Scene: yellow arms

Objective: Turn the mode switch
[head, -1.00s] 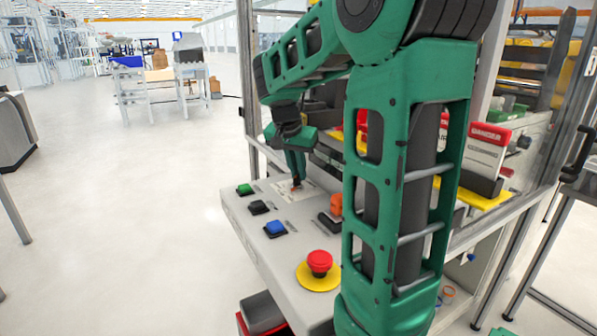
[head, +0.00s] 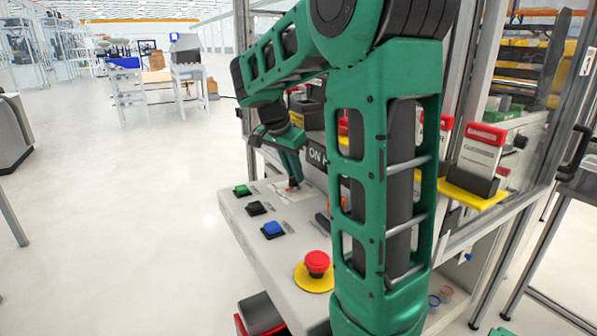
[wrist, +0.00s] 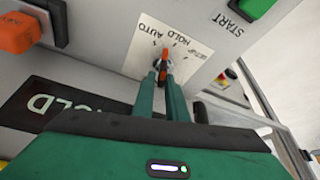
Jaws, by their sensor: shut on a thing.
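The mode switch (wrist: 165,53) is a small knob with an orange pointer on a white label plate (wrist: 143,43) marked AUTO, HOLD and SETUP. In the wrist view the pointer faces roughly towards HOLD. My gripper (wrist: 161,77) has its two green fingers closed on either side of the knob. In the head view my gripper (head: 293,184) reaches down, tilted, to the white plate (head: 278,194) on the grey control panel. The knob is mostly hidden there by the fingers.
Green (head: 242,190), black (head: 256,208) and blue (head: 272,229) buttons line the panel's left side. A red emergency stop (head: 317,262) sits near its front. A dark sign (head: 317,154) reading "ON H…" stands behind, partly hidden by my arm. Open floor lies left.

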